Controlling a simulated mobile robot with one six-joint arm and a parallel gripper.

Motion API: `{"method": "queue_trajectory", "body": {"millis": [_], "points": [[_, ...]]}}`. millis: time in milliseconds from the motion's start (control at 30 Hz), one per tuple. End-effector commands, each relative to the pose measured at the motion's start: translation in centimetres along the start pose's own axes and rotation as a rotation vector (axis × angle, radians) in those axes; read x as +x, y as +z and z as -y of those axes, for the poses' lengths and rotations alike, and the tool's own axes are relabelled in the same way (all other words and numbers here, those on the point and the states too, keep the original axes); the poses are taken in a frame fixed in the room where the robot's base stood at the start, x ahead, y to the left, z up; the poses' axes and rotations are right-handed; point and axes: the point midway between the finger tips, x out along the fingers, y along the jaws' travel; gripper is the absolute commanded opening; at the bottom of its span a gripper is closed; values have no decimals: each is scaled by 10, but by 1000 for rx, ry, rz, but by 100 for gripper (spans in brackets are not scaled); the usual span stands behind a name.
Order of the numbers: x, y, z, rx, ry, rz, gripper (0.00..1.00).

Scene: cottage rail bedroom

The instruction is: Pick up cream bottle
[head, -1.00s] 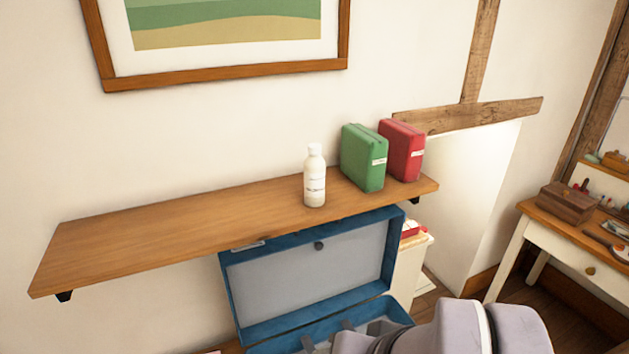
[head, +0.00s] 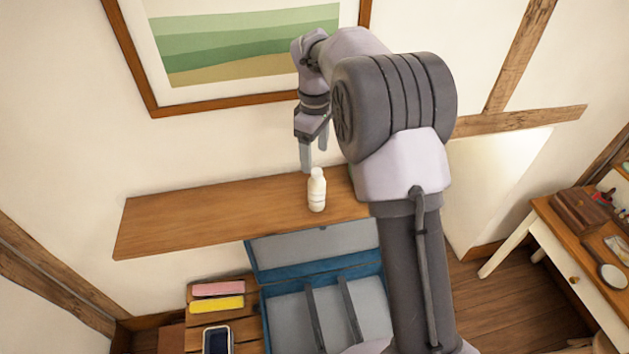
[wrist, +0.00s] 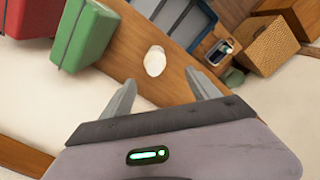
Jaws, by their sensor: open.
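The cream bottle (head: 317,190) is white and stands upright near the front edge of the wooden shelf (head: 190,218) in the head view. In the wrist view the bottle (wrist: 155,61) shows from above, ahead of the fingertips and roughly between their lines. My gripper (head: 314,160) is above the shelf, pointing down, just over and slightly behind or left of the bottle in the head view. Its fingers are spread and empty; they also show in the wrist view (wrist: 160,82). I see no contact with the bottle.
In the wrist view a green box (wrist: 85,38) and a red box (wrist: 28,18) stand on the shelf beside the bottle. An open blue case (head: 262,255) is below the shelf. A framed picture (head: 245,98) hangs on the wall behind. The shelf's left part is clear.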

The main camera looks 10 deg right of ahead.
Motion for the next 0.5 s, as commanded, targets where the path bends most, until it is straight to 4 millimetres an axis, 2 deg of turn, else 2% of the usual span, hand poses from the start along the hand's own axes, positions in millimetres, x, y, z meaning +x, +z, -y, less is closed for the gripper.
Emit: {"method": "queue_trajectory", "body": {"millis": [33,100,200,367,500], "points": [[17,0,0,0,-3,2,70],[37,1,0,0,-3,2,70],[58,0,0,2,-1,0,70],[76,0,-2,3,-1,-1,70],[103,1,-9,4,-1,0,70]]}}
